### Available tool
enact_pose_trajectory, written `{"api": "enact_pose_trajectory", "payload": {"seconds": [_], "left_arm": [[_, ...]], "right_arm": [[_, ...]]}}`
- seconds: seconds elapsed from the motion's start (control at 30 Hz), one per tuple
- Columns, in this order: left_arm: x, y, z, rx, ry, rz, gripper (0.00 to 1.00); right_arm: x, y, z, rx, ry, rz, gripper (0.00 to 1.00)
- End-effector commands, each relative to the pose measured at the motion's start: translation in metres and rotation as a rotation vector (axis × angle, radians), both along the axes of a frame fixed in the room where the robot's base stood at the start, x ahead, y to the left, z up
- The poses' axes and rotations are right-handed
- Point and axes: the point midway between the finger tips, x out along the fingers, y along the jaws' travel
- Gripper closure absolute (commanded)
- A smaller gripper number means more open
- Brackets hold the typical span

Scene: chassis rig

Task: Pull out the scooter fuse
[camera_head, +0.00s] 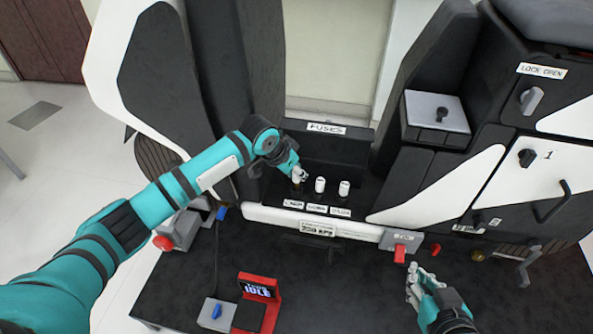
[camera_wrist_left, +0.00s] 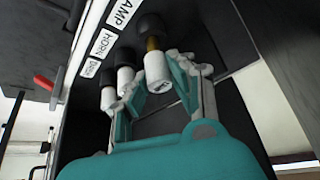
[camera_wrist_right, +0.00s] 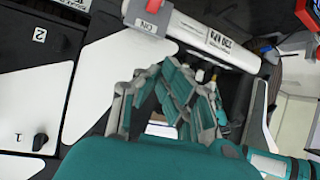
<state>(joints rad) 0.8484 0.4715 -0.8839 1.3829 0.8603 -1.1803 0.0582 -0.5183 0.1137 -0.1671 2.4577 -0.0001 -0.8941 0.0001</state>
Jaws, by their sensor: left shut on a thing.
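Three white-capped fuses stand in a row in the black fuse bay under the FUSES sign (camera_head: 326,129). My left gripper (camera_head: 298,174) is shut on the leftmost fuse (camera_wrist_left: 157,70), beside the LAMP label (camera_head: 293,204). A brass length shows between its white cap and the black socket (camera_wrist_left: 151,27), so the cap stands off the socket. The middle fuse (camera_head: 320,185), by the HORN label, and the right fuse (camera_head: 344,188) stand upright and untouched; the right label is hard to read. My right gripper (camera_head: 418,283) is open and empty in front of the rig.
A grey box with a red switch (camera_head: 400,250) is close to my right gripper. A red-framed IDLE display (camera_head: 259,296) and a blue-knobbed box (camera_head: 217,312) stand on the dark surface. A red button box (camera_head: 172,236) sits left. Panels with knobs and a handle (camera_head: 551,202) are right.

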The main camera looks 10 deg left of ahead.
Motion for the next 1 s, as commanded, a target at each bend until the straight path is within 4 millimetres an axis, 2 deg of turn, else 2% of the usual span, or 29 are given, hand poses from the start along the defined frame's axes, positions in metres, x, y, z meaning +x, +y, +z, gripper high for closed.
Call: {"api": "enact_pose_trajectory", "payload": {"seconds": [1.0], "left_arm": [[0.000,0.000,0.008,0.000,0.000,0.000,1.00]], "right_arm": [[-0.028,-0.010,-0.024,-0.045,0.196,-0.011,1.00]]}}
